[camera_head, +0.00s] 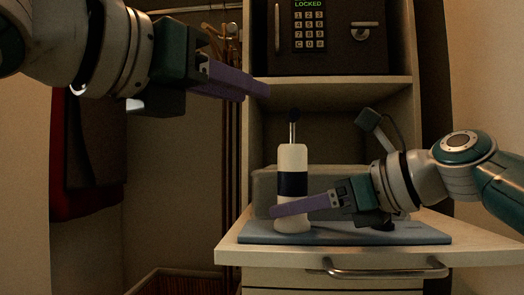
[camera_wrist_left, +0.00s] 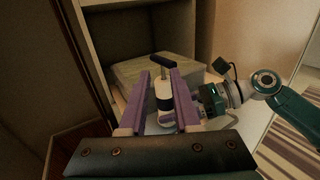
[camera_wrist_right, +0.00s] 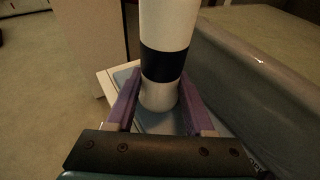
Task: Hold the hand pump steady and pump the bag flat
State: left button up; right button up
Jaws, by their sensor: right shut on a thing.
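The hand pump (camera_head: 291,158), a white cylinder with a dark band, stands upright on a blue-grey mat (camera_head: 425,237). Its dark handle (camera_head: 294,115) sits raised on a thin rod. My right gripper (camera_head: 285,209) is shut on the pump's lower body; the right wrist view shows its fingers (camera_wrist_right: 155,100) on both sides. My left gripper (camera_head: 266,91) is open and empty, above and left of the handle. In the left wrist view the handle (camera_wrist_left: 160,61) shows beyond the spread fingers. The pale, thick bag (camera_head: 263,185) lies behind the pump, partly hidden by it and my right arm.
The mat lies on a pale cabinet surface (camera_head: 490,250) with a metal handle (camera_head: 385,268) on the front. A shelf (camera_head: 345,84) above carries a safe (camera_head: 350,45) reading LOCKED. Hanging clothes (camera_head: 92,150) and a basket (camera_head: 175,283) are at left.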

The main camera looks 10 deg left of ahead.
pick_arm(q)
jog(key=shift+w+a+t, duration=0.25)
jog(key=shift+a+t, duration=0.05)
jog(key=shift+c, duration=0.8)
jog(key=w+a+t, duration=0.1)
jog(key=a+t+y, duration=0.1)
jog(key=w+a+t+y, duration=0.1)
jog(key=a, duration=0.1)
jog(key=shift+w+a+r, duration=0.1)
jog(key=shift+w+r, duration=0.1)
jog(key=shift+w, duration=0.1)
grip_shut()
jog(key=m+g+h, duration=0.1)
jog(key=m+h, duration=0.5)
jog(key=m, duration=0.8)
send_near(287, 121)
jog(key=shift+x, duration=3)
